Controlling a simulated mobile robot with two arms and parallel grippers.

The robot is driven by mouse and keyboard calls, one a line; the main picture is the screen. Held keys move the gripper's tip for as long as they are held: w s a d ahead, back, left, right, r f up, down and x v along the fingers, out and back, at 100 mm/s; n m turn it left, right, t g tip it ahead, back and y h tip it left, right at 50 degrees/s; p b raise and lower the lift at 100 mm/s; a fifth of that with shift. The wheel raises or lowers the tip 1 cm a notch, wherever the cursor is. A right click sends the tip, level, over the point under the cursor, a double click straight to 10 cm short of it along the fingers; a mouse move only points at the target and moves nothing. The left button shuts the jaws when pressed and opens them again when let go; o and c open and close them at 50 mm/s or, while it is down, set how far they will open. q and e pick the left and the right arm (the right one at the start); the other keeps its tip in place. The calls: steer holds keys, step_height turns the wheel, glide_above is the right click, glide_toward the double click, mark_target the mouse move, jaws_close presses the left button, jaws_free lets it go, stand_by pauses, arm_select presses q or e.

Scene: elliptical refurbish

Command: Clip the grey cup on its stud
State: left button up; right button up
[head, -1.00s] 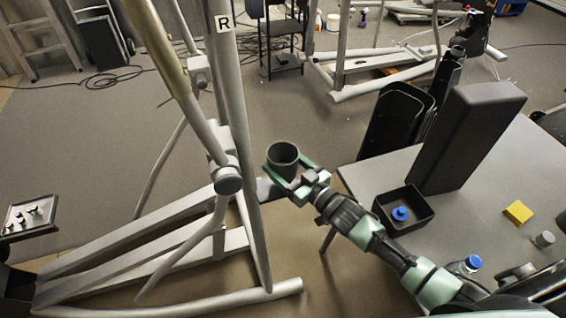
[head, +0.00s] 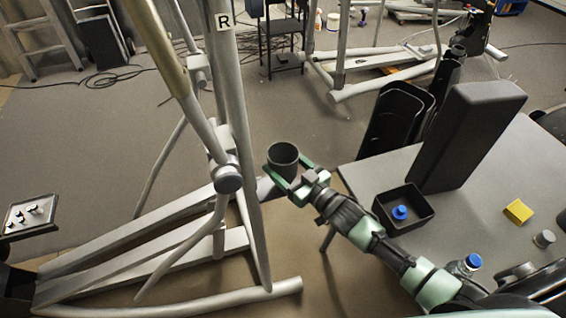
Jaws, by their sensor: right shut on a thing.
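My right gripper (head: 284,177) is shut on the grey cup (head: 283,160), a dark grey round cup with its open mouth up. The gripper holds it roughly upright, just right of the elliptical machine's upright post (head: 236,130). A gap shows between cup and post in the picture; their distance in depth is hard to tell. A round grey end cap (head: 229,179) sits at the pivot on the machine, left of and a little lower than the cup. I cannot make out a stud for the cup. My left gripper is not in view.
A grey table (head: 360,176) on the right bears a black bin (head: 418,216) with a blue piece (head: 400,212) in it, a tall dark block (head: 465,138), a yellow block (head: 518,211) and a blue-capped bottle (head: 473,262). A small tray (head: 30,228) with studs is at left.

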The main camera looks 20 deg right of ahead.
steer(key=shift+s+f+b, duration=0.1)
steer(key=shift+f+b, duration=0.9)
steer(key=shift+f, duration=0.4)
stand_by(1.7)
steer(key=o, duration=1.5)
steer(key=b+v, duration=0.1)
steer(key=v, duration=0.6)
steer(key=shift+s+d, duration=0.15)
steer(key=shift+s, duration=0.15)
